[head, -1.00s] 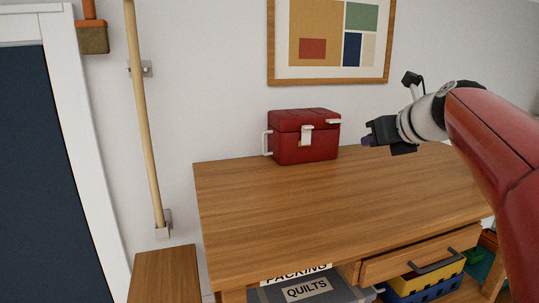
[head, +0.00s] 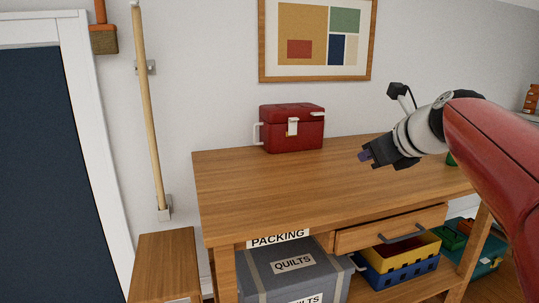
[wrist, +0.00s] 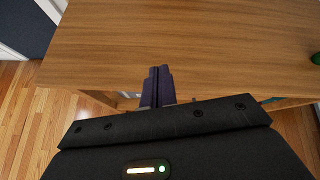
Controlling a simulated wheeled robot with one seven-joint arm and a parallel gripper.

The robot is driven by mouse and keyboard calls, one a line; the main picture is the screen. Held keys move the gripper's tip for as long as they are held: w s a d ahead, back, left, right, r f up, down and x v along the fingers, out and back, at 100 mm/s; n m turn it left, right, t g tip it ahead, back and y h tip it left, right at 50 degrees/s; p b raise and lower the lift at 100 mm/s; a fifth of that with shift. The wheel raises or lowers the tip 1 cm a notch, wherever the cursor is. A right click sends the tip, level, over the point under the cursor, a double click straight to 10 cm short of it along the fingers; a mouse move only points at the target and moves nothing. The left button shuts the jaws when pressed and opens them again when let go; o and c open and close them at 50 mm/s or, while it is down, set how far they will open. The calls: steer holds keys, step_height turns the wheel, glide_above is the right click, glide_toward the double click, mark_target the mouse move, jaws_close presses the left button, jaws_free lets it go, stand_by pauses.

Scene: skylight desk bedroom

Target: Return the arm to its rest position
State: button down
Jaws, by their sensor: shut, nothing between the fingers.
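My gripper (head: 366,156) is at the right of the head view, above the wooden desk (head: 270,195) and apart from the red box. Its purple fingertips are together with nothing between them; they also show shut in the wrist view (wrist: 158,84), over the desk's front edge. My red and white arm comes in from the right side, bent, with the gripper pointing left.
A red box (head: 292,130) with white latch and handle sits on the desk. The drawer (head: 390,232) is partly open. Below are a grey bin labelled QUILTS (head: 290,272) and a yellow and blue crate (head: 400,262). The desktop's left and middle are clear.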

steer(key=s+a+f+n+g+h, duration=0.1)
steer(key=s+a+f+n+g, duration=0.1)
steer(key=s+f+n, duration=0.9)
steer(key=s+a+f+n+g+h, duration=0.2)
steer(key=s+f+n, duration=1)
steer(key=n, duration=0.6)
steer(key=shift+s+a+f+g+h, duration=0.3)
steer(key=shift+s+a+g, duration=0.25)
steer(key=shift+s, duration=0.5)
steer(key=shift+d, duration=0.1)
